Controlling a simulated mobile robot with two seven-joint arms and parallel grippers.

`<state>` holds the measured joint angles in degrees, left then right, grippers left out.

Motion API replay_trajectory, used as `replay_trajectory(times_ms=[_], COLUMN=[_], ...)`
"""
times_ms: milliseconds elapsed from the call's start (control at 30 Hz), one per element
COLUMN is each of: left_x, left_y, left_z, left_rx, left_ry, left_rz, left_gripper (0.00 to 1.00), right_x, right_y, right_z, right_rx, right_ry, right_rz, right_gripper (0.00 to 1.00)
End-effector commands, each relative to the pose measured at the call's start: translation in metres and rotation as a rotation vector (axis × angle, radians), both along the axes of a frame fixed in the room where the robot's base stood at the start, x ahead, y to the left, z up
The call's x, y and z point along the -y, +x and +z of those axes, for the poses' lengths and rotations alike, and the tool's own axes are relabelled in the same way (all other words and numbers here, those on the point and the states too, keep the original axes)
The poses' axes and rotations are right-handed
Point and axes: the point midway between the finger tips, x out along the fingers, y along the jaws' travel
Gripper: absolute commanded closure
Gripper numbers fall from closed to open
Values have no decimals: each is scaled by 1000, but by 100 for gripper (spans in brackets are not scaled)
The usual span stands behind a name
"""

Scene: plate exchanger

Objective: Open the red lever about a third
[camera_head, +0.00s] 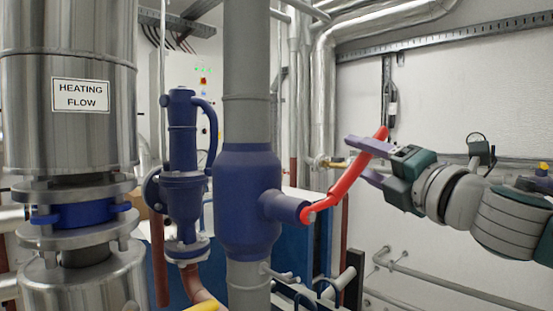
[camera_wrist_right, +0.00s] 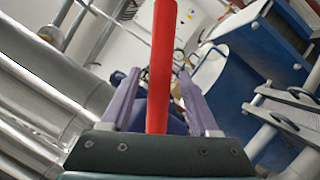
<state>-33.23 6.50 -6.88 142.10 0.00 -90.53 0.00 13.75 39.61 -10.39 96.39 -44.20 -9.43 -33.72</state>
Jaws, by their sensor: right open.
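The red lever (camera_head: 349,178) is joined to a short blue stub on the right of the blue valve body (camera_head: 247,203) on the grey vertical pipe. It slants up and to the right. My right gripper (camera_head: 357,158) comes in from the right, with its open purple fingers at the lever's upper part. In the right wrist view the lever (camera_wrist_right: 160,65) runs between the two fingers (camera_wrist_right: 157,100), with a visible gap on each side. My left gripper is not in view.
A large metal pipe labelled "HEATING FLOW" (camera_head: 82,96) stands at the left. A blue safety valve (camera_head: 183,180) stands beside the grey pipe (camera_head: 246,60). Thin pipes (camera_head: 450,285) run low along the right wall. The white wall (camera_head: 460,90) above my right arm is mostly clear.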

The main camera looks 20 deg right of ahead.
Motion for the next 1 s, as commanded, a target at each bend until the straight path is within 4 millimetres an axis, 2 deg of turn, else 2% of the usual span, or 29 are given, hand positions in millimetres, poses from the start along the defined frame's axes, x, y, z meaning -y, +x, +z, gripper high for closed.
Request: replay_trajectory(times_ms=[167,600,800,1000], left_x=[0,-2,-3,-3], left_y=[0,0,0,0], left_z=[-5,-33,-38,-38], left_rx=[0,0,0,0], left_ry=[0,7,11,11], left_rz=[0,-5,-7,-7], left_gripper=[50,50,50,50], right_x=[1,3,5,5], right_y=[-11,-78,-94,-98], right_z=[-5,-19,-20,-18], right_rx=[-1,-3,-1,1], right_ry=[-1,1,1,0], right_rz=[-1,2,0,0], right_gripper=[39,39,39,39])
